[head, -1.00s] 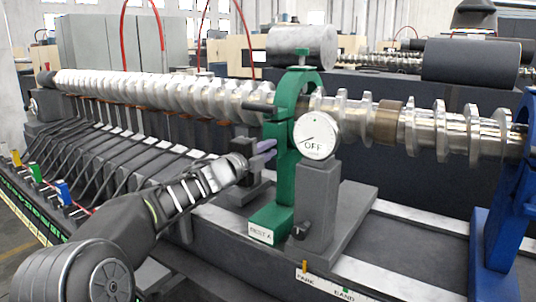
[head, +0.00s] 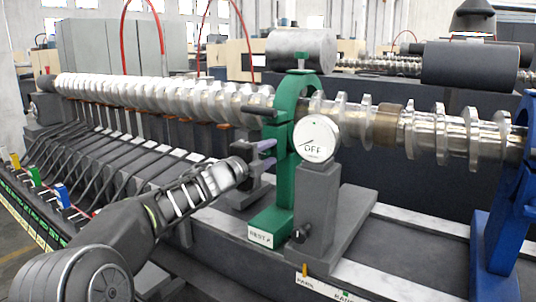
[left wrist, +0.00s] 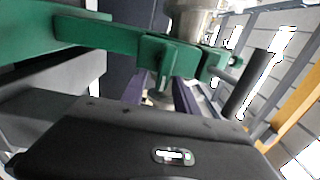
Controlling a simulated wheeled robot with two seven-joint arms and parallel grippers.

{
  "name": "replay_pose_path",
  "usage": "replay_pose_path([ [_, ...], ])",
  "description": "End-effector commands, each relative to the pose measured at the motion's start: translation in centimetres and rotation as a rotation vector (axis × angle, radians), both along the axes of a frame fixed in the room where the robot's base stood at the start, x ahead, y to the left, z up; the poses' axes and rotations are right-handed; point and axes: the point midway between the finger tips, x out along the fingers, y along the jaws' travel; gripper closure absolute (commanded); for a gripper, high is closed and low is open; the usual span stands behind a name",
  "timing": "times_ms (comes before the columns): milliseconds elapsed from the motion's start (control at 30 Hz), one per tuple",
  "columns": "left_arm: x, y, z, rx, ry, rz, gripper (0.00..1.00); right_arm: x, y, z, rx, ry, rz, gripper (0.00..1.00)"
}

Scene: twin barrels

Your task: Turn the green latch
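A green stand (head: 283,170) labelled as a rest holds the long metal shaft (head: 215,98). No separate green latch can be told for certain in the head view. In the left wrist view, a green block (left wrist: 165,52) with a small tab pointing down sticks out from the green stand (left wrist: 95,38); it may be the latch. My left gripper (head: 264,156) is open at the left side of the stand. Its two purple fingers, also in the left wrist view (left wrist: 160,94), are apart with the tab near the gap between them. Contact cannot be told. My right gripper is not in view.
A round white dial (head: 316,138) marked OFF sits on a grey post (head: 325,210) just right of the green stand. A blue stand (head: 500,220) is at the far right. A dark handle (head: 259,109) juts left from the green stand above my fingers.

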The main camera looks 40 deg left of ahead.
Motion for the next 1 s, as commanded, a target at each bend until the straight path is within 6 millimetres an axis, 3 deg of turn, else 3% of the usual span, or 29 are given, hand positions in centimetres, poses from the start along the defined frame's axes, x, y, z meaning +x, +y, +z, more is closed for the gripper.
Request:
replay_pose_path([
  [267, -0.9, 0.0, 0.1, 0.001, -0.002, 0.002, 0.64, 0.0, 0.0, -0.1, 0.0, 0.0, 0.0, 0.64],
  [700, -7.2, -0.1, 0.1, -0.001, -0.002, 0.002, 0.64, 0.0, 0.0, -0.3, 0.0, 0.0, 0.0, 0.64],
  [1000, -7.8, -0.1, 0.0, 0.0, 0.0, 0.0, 0.64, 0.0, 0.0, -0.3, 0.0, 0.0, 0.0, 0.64],
])
